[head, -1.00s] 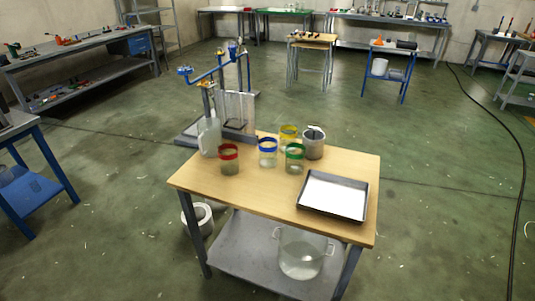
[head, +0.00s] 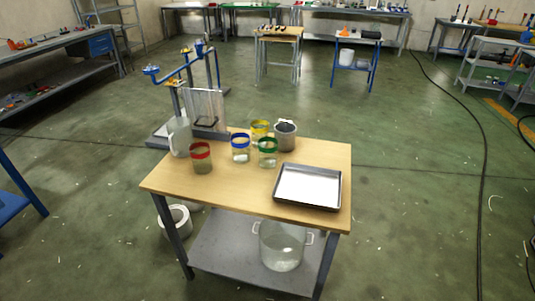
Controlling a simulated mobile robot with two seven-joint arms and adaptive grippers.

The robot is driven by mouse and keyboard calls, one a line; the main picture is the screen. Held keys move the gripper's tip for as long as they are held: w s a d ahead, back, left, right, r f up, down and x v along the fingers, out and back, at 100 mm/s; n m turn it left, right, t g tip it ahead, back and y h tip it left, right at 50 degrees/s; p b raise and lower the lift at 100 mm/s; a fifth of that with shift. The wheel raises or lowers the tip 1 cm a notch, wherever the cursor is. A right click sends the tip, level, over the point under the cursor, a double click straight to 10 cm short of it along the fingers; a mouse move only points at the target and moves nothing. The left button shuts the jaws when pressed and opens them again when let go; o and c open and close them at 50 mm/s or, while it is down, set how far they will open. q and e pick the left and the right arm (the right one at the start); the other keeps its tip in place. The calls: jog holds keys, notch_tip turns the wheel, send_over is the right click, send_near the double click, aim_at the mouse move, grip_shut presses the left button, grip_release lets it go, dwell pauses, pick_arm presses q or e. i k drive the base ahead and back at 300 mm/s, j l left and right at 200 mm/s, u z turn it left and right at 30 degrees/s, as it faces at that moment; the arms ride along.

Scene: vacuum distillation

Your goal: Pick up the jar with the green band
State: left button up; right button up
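The jar with the green band (head: 267,153) stands upright on the wooden tabletop (head: 235,187), near its middle. The jar is clear with a green ring around its top. A jar with a blue band (head: 240,149) stands just left of it, and a jar with a yellow band (head: 259,130) stands behind it. A jar with a red band (head: 201,158) stands further left. A grey pot (head: 285,136) stands behind and to the right of the green-banded jar. Neither of my grippers shows in the head view.
A clear pitcher (head: 180,138) stands at the back left corner, before a blue-armed stand (head: 183,64). A clear pot (head: 281,246) sits on the lower shelf. The tabletop's front left is clear.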

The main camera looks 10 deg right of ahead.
aim_at(268, 153)
jog(key=i+l+u, duration=0.25)
jog(key=l, duration=0.95)
jog(key=i+l+u, duration=0.25)
jog(key=l, duration=0.95)
jog(key=l+u, duration=0.25)
jog(key=l, duration=1)
